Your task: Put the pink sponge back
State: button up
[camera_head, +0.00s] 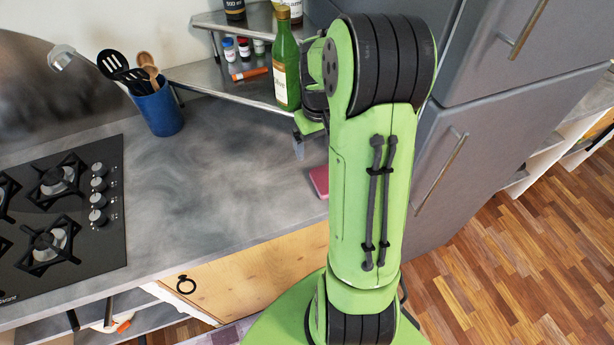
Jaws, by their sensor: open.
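The pink sponge (319,181) lies on the grey counter (225,190) near its right end, close to the front edge. Only its left part shows; my green arm hides the rest. My gripper (299,148) is partly in view, pointing down just above and behind the sponge, left of my arm.
A green bottle (286,65) stands close behind my gripper by a metal shelf (205,76) with small jars and an orange marker (250,73). A blue utensil holder (157,108) and black gas hob (65,215) are left. A grey fridge (455,130) is right. The counter's middle is clear.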

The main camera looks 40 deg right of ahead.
jog(key=s+a+r+n+t, duration=0.1)
jog(key=s+a+r+t, duration=0.15)
jog(key=a+r, duration=0.6)
jog(key=s+a+r+n+t, duration=0.1)
jog(key=s+a+r, duration=0.1)
jog(key=s+a, duration=0.3)
jog(key=s+a+r+t, duration=0.1)
jog(key=s+a+r, duration=0.2)
jog(key=s+a, duration=0.3)
jog(key=shift+s+a+n+t+y, duration=0.3)
jog(key=shift+s+n+t, duration=0.1)
jog(key=shift+s, duration=0.7)
